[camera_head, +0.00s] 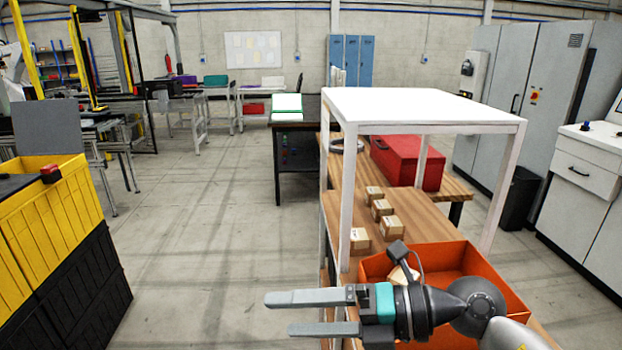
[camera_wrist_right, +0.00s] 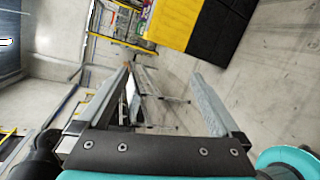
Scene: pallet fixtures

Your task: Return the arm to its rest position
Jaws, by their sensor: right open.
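My right gripper (camera_head: 310,314) reaches in from the lower right in the head view, with its fingers pointing left. It is open, with nothing between the fingers. The right wrist view also shows its two spread fingers (camera_wrist_right: 165,95), with floor and distant frames beyond them. The right arm passes in front of an orange bin (camera_head: 490,262) on the wooden bench. My left gripper is not in view.
A white-topped frame (camera_head: 425,106) stands over the wooden bench (camera_head: 340,212). Several small cardboard boxes (camera_head: 389,227) and a red case (camera_head: 408,165) are on the bench. Stacked yellow and black crates (camera_head: 50,225) stand at left. The floor (camera_head: 190,240) between is clear.

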